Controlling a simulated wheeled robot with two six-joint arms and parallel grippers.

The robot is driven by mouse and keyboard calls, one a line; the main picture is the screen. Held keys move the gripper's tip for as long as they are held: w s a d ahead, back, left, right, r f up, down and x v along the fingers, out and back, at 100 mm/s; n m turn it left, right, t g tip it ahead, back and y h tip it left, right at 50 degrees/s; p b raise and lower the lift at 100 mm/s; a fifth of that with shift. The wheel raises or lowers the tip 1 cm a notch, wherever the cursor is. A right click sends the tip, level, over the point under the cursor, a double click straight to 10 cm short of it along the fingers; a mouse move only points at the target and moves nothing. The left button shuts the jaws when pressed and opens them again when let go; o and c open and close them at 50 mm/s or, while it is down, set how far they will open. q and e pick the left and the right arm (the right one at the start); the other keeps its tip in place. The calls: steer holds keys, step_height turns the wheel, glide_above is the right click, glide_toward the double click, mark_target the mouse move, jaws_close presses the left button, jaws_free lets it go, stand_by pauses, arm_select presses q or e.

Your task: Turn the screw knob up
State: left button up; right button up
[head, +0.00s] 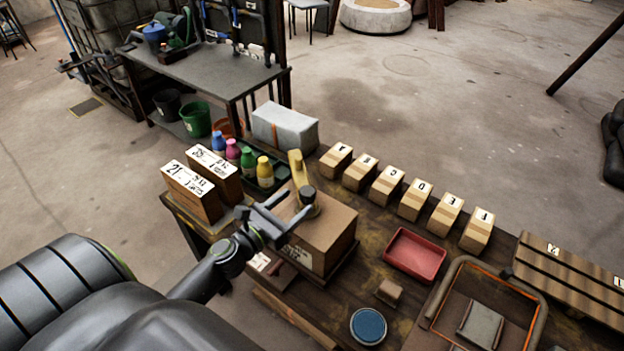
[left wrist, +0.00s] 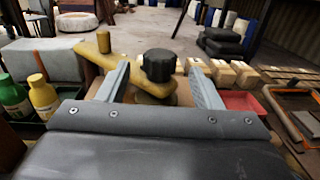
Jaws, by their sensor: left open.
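My left gripper (head: 297,203) reaches in from the left, just above the box top at the knob. In the left wrist view the ribbed black knob (left wrist: 158,64) shows between the two spread grey fingers, with a visible gap on each side. The yellow lever (left wrist: 110,68) runs off to the left, partly behind the left finger. The knob's lower part is partly hidden by the gripper. My right gripper is not in view.
Several paint bottles (head: 247,160) stand in a green tray left of the box. Two lettered blocks (head: 192,192) stand further left. A row of lettered blocks (head: 388,184), a red tray (head: 414,254) and a blue round lid (head: 368,326) lie to the right.

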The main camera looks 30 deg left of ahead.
mark_target(313, 188)
arm_select(q)
steer(key=w, duration=0.2)
steer(key=w+p, duration=0.1)
steer(key=w, duration=0.2)
steer(key=w+d, duration=0.1)
steer(key=w, duration=0.1)
steer(key=shift+w+p, duration=0.15)
steer(key=shift+p, duration=0.2)
steer(key=c, duration=1)
